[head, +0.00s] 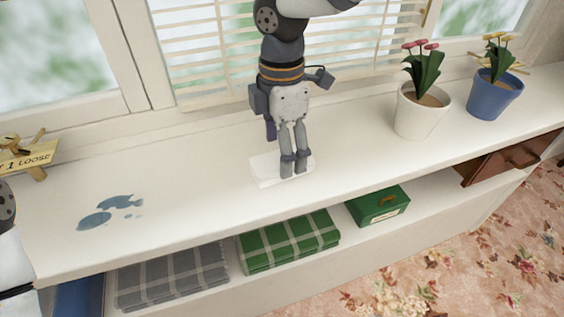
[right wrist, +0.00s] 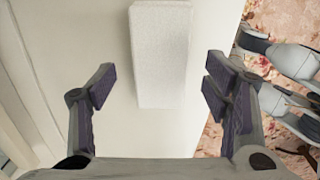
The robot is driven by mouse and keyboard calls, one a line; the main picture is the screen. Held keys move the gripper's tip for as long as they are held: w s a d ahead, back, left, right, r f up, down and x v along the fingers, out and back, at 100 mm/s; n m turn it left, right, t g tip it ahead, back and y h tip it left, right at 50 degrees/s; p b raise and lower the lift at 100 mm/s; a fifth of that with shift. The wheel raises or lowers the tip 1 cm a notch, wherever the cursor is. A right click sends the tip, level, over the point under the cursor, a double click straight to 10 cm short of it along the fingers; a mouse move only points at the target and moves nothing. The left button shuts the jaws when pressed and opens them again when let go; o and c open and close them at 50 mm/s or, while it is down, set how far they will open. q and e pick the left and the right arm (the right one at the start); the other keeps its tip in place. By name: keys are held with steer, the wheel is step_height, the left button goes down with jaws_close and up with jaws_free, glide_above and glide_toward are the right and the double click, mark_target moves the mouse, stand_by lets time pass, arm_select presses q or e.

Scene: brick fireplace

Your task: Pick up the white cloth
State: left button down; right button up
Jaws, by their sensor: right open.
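The white cloth (head: 266,172) is a folded, flat rectangular block lying on the white windowsill ledge (head: 190,165). My right gripper (head: 294,166) points down at the cloth and hides part of it in the head view. In the right wrist view, the cloth (right wrist: 162,55) shows between and ahead of the two fingers of the right gripper (right wrist: 160,90), which is open and empty. Whether the fingertips touch the cloth or the ledge cannot be told. My left gripper is not in view.
Blue spilled liquid (head: 95,221) lies on the ledge at left, near a small sign (head: 28,160). A white flowerpot (head: 418,115) and a blue flowerpot (head: 492,98) stand at right. Below are a grey plaid cloth (head: 172,277), a green plaid cloth (head: 288,242) and a green box (head: 378,205).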

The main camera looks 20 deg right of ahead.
step_height(320, 180, down, 3)
steer(key=shift+f, duration=0.15)
steer(key=c, duration=1.1)
